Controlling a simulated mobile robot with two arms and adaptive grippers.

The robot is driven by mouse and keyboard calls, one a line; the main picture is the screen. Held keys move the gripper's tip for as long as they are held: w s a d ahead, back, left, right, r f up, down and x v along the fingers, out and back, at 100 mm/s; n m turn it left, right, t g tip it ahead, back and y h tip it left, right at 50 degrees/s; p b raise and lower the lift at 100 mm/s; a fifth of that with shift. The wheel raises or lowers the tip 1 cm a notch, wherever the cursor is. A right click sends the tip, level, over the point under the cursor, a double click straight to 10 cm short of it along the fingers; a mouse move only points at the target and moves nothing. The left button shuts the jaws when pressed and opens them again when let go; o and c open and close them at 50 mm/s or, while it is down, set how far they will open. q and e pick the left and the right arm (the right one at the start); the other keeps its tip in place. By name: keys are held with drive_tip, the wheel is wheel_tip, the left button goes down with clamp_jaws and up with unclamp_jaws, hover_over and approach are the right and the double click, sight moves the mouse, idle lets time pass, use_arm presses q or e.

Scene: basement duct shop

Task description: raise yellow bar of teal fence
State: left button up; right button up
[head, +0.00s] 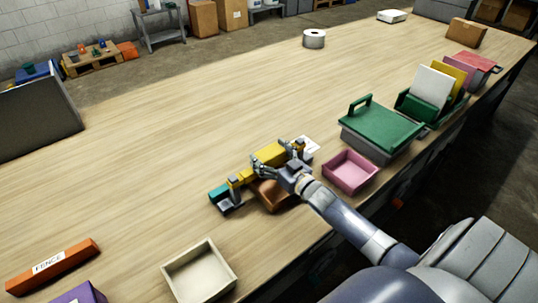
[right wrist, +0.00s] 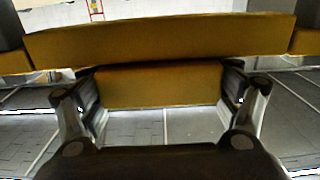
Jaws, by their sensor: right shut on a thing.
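The fence lies on the long wooden table, with a teal end (head: 218,193) at its left and a yellow bar (head: 269,153) running up to the right. A dark grey foot (head: 230,206) stands under its left part. My right gripper (head: 281,160) is on the yellow bar from the front, its fingers shut on it. In the right wrist view the yellow bar (right wrist: 160,40) crosses the top, and a yellow part (right wrist: 158,85) sits between the fingers. Its right end is partly hidden by my gripper. My left gripper is not in view.
A brown bin (head: 272,197) stands just in front of the bar, with a pink bin (head: 350,172) to the right. A green lidded box (head: 380,130) is farther right. A cream tray (head: 199,273) and an orange "FENCE" block (head: 52,266) lie nearer.

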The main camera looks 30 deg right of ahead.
drive_tip(key=shift+w+r, duration=0.1)
drive_tip(key=shift+r, duration=0.35)
drive_tip(key=o, duration=1.4)
drive_tip(key=shift+o, duration=0.2)
drive_tip(key=shift+f, duration=0.2)
drive_tip(key=shift+s, duration=0.3)
drive_tip(key=s+d, duration=0.1)
drive_tip(key=s, duration=1)
drive_tip(key=shift+s, duration=0.3)
